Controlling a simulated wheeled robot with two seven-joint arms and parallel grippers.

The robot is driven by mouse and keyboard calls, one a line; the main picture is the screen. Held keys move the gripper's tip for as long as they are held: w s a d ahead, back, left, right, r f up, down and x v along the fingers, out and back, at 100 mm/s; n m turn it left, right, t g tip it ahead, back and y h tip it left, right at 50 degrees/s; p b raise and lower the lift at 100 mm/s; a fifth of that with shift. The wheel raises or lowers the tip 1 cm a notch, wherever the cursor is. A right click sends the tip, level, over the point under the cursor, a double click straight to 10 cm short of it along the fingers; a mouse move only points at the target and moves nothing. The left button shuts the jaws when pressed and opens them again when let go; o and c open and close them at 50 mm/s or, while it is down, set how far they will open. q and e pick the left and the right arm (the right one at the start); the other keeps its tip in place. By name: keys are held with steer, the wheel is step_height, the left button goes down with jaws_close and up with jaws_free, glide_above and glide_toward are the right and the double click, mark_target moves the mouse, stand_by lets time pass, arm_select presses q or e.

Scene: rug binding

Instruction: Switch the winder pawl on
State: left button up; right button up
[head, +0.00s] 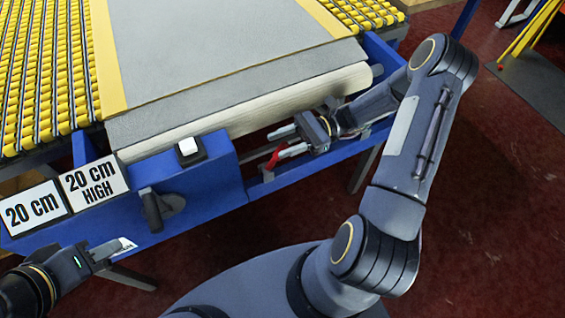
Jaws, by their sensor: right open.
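A small red lever (272,160), which looks like the winder pawl, sits on the blue frame just right of the blue box. My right gripper (285,141) is open, with its two fingers pointing left. Its lower finger is right beside the red lever and partly covers it; I cannot tell whether they touch. Nothing shows between the fingers. My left gripper (122,246) is low at the left, in front of the blue box and away from the lever; its finger gap is not clear.
The blue box (205,180) carries a white push button (188,148) and a black rotary handle (160,208). A rolled rug (250,108) lies behind my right gripper. Sign plates (92,185) stand at left. Yellow rollers (40,70) fill the upper left. Dark red floor is clear in front.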

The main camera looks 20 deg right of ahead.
steer(key=s+a+r+p, duration=0.1)
steer(key=s+a+r, duration=0.5)
steer(key=s+r, duration=0.3)
steer(key=s, duration=0.3)
steer(key=shift+p, duration=0.4)
steer(key=shift+w, duration=0.1)
steer(key=s+d+r+n+t+h+p, duration=0.2)
steer(key=d+r+n+t+h+p, duration=0.1)
steer(key=r+n+h+p, duration=0.2)
steer(key=s+d+r+n+t+h+p, duration=0.2)
steer(key=r+n+h+p, duration=0.4)
steer(key=r+n+h, duration=0.3)
step_height(320, 180, up, 3)
steer(key=shift+d+r+n+t+h, duration=0.1)
steer(key=shift+d+n+t+h, duration=0.3)
steer(key=shift+d+n+t, duration=0.5)
steer(key=shift+a+g, duration=0.1)
steer(key=shift+g, duration=0.2)
steer(key=shift+c, duration=0.2)
